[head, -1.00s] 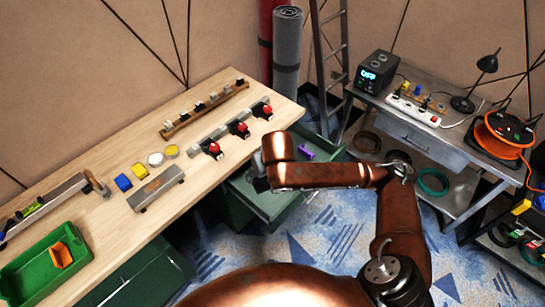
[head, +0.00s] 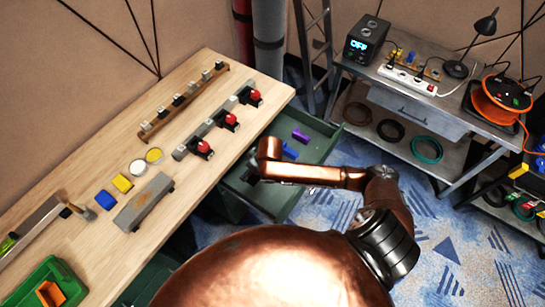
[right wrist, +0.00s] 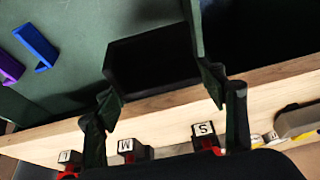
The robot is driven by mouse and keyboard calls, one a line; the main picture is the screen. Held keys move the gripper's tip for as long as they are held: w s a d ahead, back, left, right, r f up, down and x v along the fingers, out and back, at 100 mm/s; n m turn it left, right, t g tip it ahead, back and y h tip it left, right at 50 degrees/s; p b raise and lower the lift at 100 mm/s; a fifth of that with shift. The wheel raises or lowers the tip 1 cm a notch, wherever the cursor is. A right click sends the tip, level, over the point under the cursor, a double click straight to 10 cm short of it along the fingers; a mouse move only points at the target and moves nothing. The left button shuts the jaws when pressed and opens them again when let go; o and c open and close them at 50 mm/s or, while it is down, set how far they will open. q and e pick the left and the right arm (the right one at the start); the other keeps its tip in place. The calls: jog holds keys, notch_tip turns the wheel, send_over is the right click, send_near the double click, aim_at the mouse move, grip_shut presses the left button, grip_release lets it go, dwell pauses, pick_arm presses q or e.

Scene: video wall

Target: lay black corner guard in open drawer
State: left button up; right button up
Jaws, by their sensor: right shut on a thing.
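The black corner guard (right wrist: 150,62) is between the fingers of my right gripper (right wrist: 165,105) in the right wrist view, over the green drawer bottom. The gripper is shut on it. In the head view my right gripper (head: 253,176) is low and partly hidden by its own wrist, at the near left part of the open green drawer (head: 322,147). I cannot tell whether the guard touches the drawer bottom. A purple guard (head: 301,135) and a blue guard (head: 290,152) lie in the drawer; the wrist view shows the purple (right wrist: 10,67) and blue (right wrist: 36,46) ones too. My left gripper is out of view.
The wooden bench (head: 100,150) edges the drawer on the left. It carries red-topped clamps (head: 203,147), a grey block (head: 145,202) and a green bin (head: 45,285). A metal shelf table (head: 425,115) with a power strip and a cable reel stands at right.

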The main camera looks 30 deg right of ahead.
jog(key=f, duration=0.1)
jog(key=d+f, duration=0.1)
jog(key=shift+s+f, duration=0.25)
jog(key=shift+f, duration=0.05)
jog(key=w+d, duration=0.1)
jog(key=d+f, duration=0.1)
jog(key=shift+w+d+f+b, duration=0.25)
jog(key=shift+w+d+b, duration=0.05)
jog(key=shift+w, duration=0.1)
jog(key=w+d+f, duration=0.2)
jog(key=w+d+f+b, duration=0.1)
jog(key=d+f, duration=0.2)
jog(key=w+d+f+b, duration=0.1)
jog(key=w+d+f, duration=0.1)
jog(key=shift+w+d+f, duration=0.3)
jog(key=shift+d, duration=0.05)
jog(key=shift+w+d+f, duration=0.2)
jog(key=shift+d+f, duration=0.05)
jog(key=shift+f, duration=0.05)
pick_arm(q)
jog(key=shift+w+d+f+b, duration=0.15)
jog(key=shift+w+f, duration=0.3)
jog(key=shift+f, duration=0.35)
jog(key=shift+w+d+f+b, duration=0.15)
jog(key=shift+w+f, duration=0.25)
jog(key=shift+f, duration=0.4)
pick_arm(e)
jog(key=shift+d+f, duration=0.1)
jog(key=shift+f, duration=1.5)
